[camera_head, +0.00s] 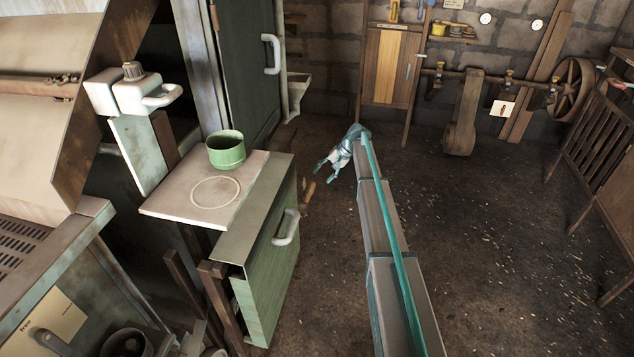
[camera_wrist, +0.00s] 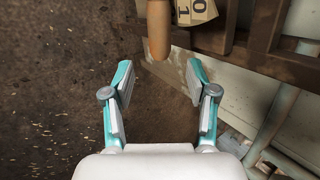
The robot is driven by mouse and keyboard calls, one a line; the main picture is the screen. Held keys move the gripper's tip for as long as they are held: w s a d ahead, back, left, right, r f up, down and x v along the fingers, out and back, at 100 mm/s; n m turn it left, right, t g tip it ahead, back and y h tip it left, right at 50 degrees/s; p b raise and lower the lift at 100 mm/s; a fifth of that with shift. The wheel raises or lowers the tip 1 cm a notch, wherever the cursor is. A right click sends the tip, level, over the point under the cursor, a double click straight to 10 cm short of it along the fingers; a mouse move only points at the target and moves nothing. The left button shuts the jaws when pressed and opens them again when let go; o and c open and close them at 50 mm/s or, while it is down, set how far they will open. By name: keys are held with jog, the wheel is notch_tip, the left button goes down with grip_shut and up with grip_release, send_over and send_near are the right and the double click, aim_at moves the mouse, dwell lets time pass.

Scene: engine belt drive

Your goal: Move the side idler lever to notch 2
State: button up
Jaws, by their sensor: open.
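The side idler lever appears to be the rounded wooden handle (camera_wrist: 158,32) at the top of the wrist view; its upper part is cut off by the frame edge. What looks like the same handle (camera_head: 308,191) shows in the head view beside the green cabinet. I cannot tell which notch the lever is in. My gripper (camera_wrist: 160,76) is open and empty, its fingertips short of the handle's end and to either side of it. In the head view, my gripper (camera_head: 326,171) is above the floor.
The green cabinet (camera_head: 268,262) with a grey pull stands left of my arm, a green cup (camera_head: 226,150) on the pale top beside it. Dark wooden bars (camera_wrist: 275,55) cross the right of the wrist view. The floor (camera_head: 480,230) to the right is open.

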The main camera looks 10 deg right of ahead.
jog(key=shift+v, duration=1.5)
jog(key=s+a+f+n+g+h, duration=0.1)
jog(key=s+a+f, duration=0.1)
jog(key=s+f, duration=0.8)
jog(key=s+a+f+n+g+h, duration=0.15)
jog(key=s+f, duration=0.45)
jog(key=s, duration=0.9)
jog(key=s+a+f+g+h, duration=0.1)
jog(key=s+a+f+h, duration=0.1)
jog(key=s+f, duration=0.8)
jog(key=s+a+f+n+g+h, duration=0.1)
jog(key=s+a+g, duration=0.1)
jog(key=s, duration=1.8)
jog(key=s+a+f+n+g+h, duration=0.1)
jog(key=s+a+f+n+g, duration=0.1)
jog(key=s, duration=1.9)
jog(key=shift+a+g, duration=0.35)
jog(key=shift+a, duration=0.05)
